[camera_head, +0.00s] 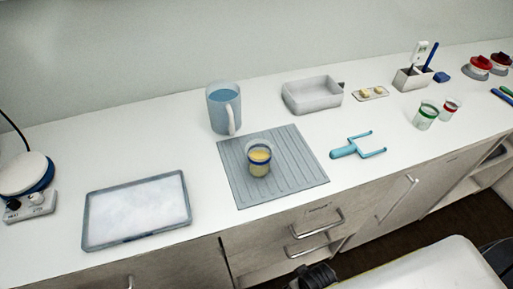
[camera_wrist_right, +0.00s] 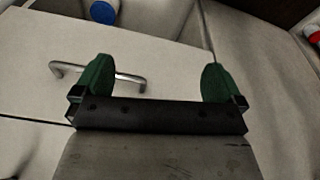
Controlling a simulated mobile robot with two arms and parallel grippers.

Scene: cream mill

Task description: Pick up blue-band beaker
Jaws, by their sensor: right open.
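The blue-band beaker (camera_head: 259,158) stands upright on the ribbed grey mat (camera_head: 300,168) in the head view. It is clear with a blue band near the rim and holds something yellow. My right gripper (camera_wrist_right: 157,80) shows in the right wrist view with its two green fingers wide apart and nothing between them. It is in front of the cabinet fronts, apart from the beaker. My left gripper is in neither view.
A blue-filled jug (camera_head: 222,108) stands behind the mat. A shallow tray (camera_head: 138,210) lies left, a grey basin (camera_head: 312,95) behind. A blue forked tool (camera_head: 358,147) and a green-band beaker (camera_head: 425,115) are right. Drawer handles (camera_head: 317,224) project below the counter.

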